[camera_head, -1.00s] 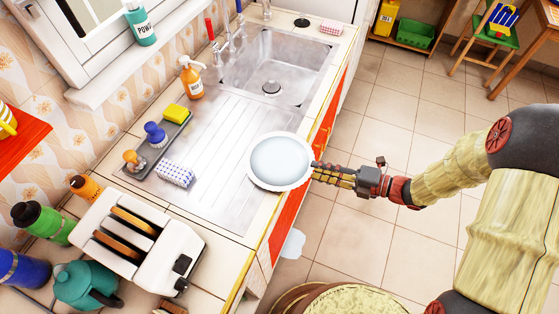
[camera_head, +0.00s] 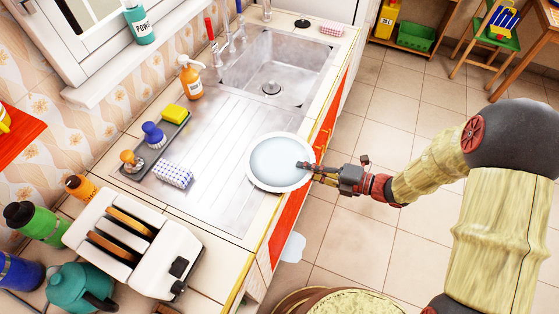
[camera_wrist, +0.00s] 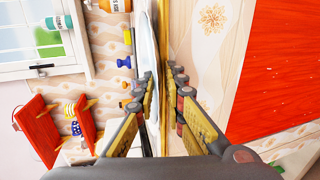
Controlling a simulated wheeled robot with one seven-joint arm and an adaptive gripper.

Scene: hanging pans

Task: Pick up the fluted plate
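The fluted plate (camera_head: 272,155) is round and white with a pale blue-grey middle. It lies on the right edge of the metal draining board, at the counter's front edge. In the wrist view the plate (camera_wrist: 145,45) shows nearly edge-on, as a thin pale strip. My gripper (camera_head: 304,166) is at the plate's right rim, with a finger over the rim in the head view. In the wrist view my gripper (camera_wrist: 156,92) has its fingers apart, one on the plate's upper side and one on the lower side. Contact with the rim cannot be told.
The sink (camera_head: 275,70) lies behind the plate. A brush tray (camera_head: 160,150), a blue-and-white sponge (camera_head: 173,173) and a toaster (camera_head: 135,240) stand to the left. The counter's red front (camera_head: 290,225) drops below the plate. Open tiled floor (camera_head: 385,125) lies to the right.

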